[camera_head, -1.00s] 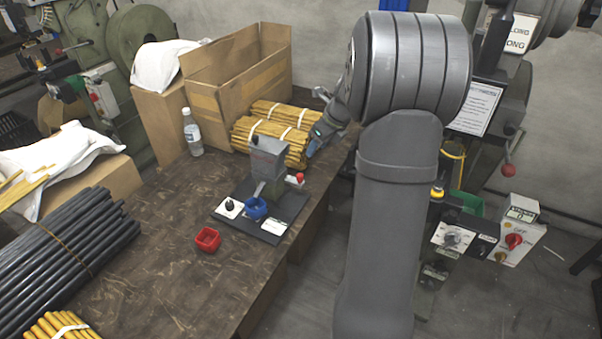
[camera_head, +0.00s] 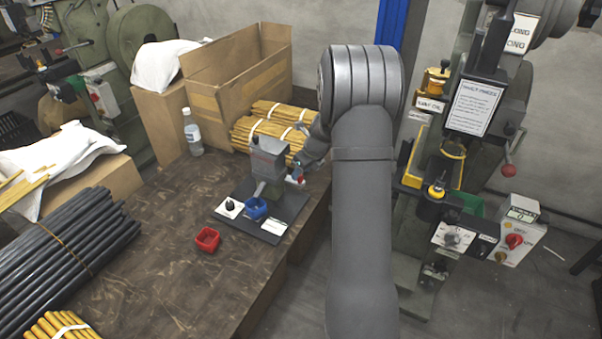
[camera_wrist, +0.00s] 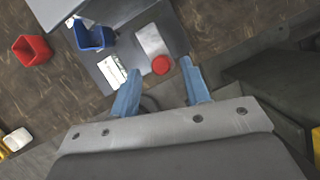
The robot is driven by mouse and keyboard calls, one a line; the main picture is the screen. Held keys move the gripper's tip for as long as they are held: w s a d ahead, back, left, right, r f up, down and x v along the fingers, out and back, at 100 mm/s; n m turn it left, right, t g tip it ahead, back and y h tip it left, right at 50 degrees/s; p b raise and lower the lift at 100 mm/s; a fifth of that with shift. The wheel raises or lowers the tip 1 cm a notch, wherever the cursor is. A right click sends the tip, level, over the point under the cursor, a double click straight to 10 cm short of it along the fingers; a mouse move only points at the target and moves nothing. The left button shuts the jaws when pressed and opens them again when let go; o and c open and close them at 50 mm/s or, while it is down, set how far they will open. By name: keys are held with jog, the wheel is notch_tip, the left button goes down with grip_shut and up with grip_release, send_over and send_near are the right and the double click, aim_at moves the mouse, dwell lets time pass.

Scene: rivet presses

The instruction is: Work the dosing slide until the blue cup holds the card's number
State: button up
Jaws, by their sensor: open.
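The dosing device (camera_head: 268,160) is a grey box on a dark base plate (camera_head: 277,225) on the table. The blue cup (camera_head: 256,208) stands under its chute; its contents cannot be made out. The slide's red knob (camera_head: 298,177) sticks out at the device's right side. In the wrist view the red knob (camera_wrist: 161,65) lies just ahead of and between the blue fingertips of my open gripper (camera_wrist: 163,78), nearer the right one. The blue cup (camera_wrist: 95,38) shows at upper left there. The white card (camera_wrist: 113,72) lies on the plate, its number too small to read.
A red cup (camera_head: 207,239) stands on the table in front of the plate. A small black knob on a white plate (camera_head: 230,208) sits left of the blue cup. Bundled yellow sticks (camera_head: 262,135) and a cardboard box (camera_head: 235,85) are close behind the device.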

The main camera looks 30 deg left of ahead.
aim_at(291, 179)
jog(key=shift+x, duration=1.05)
grip_shut()
jog(key=shift+a, duration=1.95)
grip_release()
jog(key=v, duration=1.7)
jog(key=shift+r, duration=0.25)
